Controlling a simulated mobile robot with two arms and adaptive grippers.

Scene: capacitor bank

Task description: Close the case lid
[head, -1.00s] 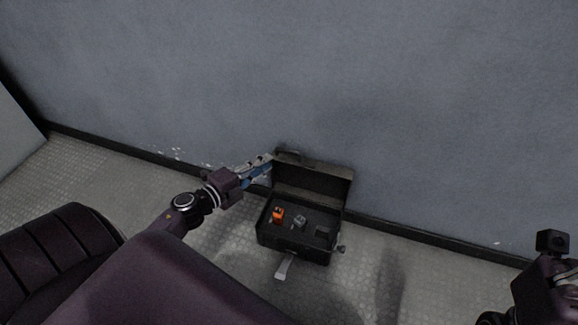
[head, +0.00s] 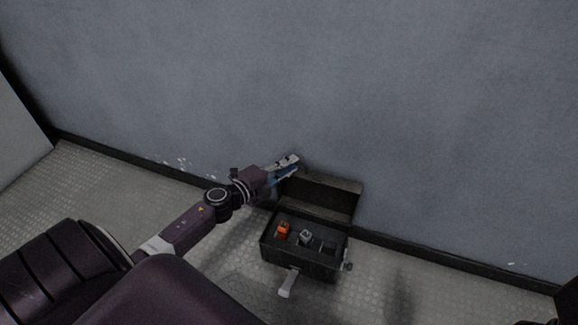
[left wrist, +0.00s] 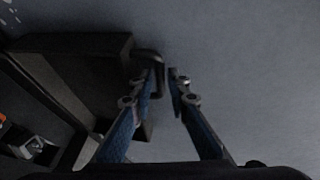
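The black case (head: 305,262) stands on the floor near the wall with its lid (head: 318,197) raised at the back. My left gripper (head: 297,164) is at the lid's upper left corner in the head view. In the left wrist view, the lid (left wrist: 90,55) is at the left, and a dark loop-shaped handle (left wrist: 150,54) on it reaches to the fingertips (left wrist: 165,78). The fingers are apart with a narrow gap, and part of the handle shows between or just behind the tips; contact cannot be told. My right gripper is not in view.
Inside the case are an orange item (head: 283,229) and a grey item (head: 305,237). A light latch flap (head: 287,284) hangs at the case's front. The grey wall (head: 400,120) rises close behind the lid. The floor right of the case is clear.

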